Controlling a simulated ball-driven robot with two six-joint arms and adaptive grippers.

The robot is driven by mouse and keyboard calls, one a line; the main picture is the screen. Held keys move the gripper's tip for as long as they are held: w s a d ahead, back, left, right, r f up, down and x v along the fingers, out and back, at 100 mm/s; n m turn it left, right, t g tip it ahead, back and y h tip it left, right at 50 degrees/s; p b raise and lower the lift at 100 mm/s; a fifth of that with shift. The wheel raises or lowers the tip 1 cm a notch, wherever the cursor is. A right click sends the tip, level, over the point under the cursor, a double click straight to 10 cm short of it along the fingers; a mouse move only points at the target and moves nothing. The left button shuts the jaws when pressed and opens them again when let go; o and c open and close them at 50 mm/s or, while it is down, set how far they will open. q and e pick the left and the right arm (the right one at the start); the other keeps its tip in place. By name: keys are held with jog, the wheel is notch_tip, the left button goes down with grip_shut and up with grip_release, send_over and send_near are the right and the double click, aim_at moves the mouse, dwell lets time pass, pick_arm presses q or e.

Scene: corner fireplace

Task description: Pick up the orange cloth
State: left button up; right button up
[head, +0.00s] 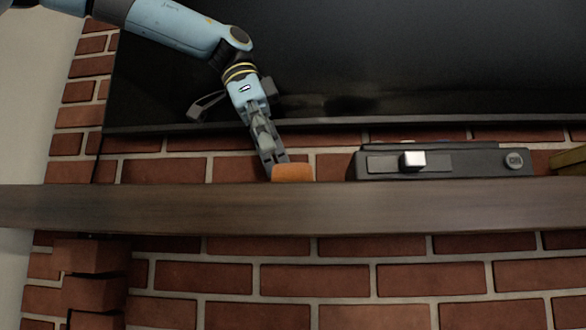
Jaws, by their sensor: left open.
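The orange cloth (293,172) is a small orange piece on top of the wooden mantel shelf (200,209), near its front edge. Only its front part shows above the shelf's edge. My left gripper (275,169) comes down from the upper left and is open. Its fingertips are right at the cloth's left side and top; I cannot tell whether they touch it or are just behind it. The right gripper is not in view.
A black device with a silver knob (430,162) stands on the shelf to the right of the cloth. A large dark screen (400,60) hangs behind and above. A yellowish object (570,161) is at the far right. The shelf left of the cloth is clear.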

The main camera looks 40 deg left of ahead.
aim_at(292, 171)
pick_arm(q)
jog(key=shift+w+d+r+p, duration=0.25)
jog(key=shift+w+d+p, duration=0.3)
jog(key=shift+d, duration=0.2)
jog(key=x, duration=0.3)
jog(key=shift+w, duration=0.15)
jog(key=shift+f, duration=0.2)
jog(key=shift+a, duration=0.15)
jog(key=c, duration=0.8)
jog(key=shift+o, duration=0.2)
jog(key=shift+r, duration=0.15)
